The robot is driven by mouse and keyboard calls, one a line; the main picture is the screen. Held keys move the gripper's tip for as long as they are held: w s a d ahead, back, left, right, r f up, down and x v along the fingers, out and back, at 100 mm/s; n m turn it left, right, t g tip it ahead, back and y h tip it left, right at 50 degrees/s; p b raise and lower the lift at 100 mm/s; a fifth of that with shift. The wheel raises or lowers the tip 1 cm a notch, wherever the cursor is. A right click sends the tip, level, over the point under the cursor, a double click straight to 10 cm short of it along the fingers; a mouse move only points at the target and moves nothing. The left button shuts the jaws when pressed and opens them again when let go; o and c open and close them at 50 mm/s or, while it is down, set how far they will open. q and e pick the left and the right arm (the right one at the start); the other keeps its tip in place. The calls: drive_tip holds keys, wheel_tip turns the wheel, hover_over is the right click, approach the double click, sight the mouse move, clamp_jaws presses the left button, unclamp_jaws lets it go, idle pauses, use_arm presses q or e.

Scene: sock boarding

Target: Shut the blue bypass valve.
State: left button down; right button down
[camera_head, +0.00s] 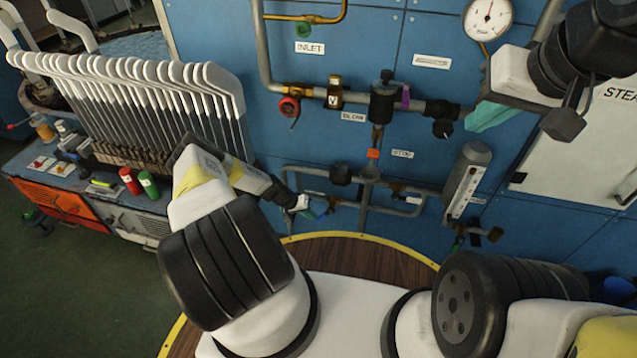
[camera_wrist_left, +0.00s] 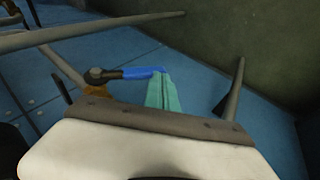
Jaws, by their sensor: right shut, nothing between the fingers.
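The blue bypass valve lever (camera_wrist_left: 140,73) points sideways from a dark hub on a brass body in the left wrist view. Its free end meets or overlaps the tips of my left gripper's teal fingers (camera_wrist_left: 163,92). The fingers lie close together; whether the lever is between them or only against them is unclear. In the head view my left gripper (camera_head: 312,211) reaches the lower pipes, with a small bit of blue at its tips. My right gripper (camera_head: 490,115) is shut and empty in front of the panel at upper right, apart from the pipes.
The blue panel carries pipes (camera_head: 415,105), a red-handled valve (camera_head: 289,106), a gauge (camera_head: 487,18) and a thermometer (camera_head: 467,180). White sock boards (camera_head: 150,100) stand on a bench at left. A pale cabinet door (camera_head: 590,140) is at right.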

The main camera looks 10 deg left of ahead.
use_arm(q)
drive_tip(key=shift+s+d+f, duration=0.1)
drive_tip(key=shift+d+f, duration=1.75)
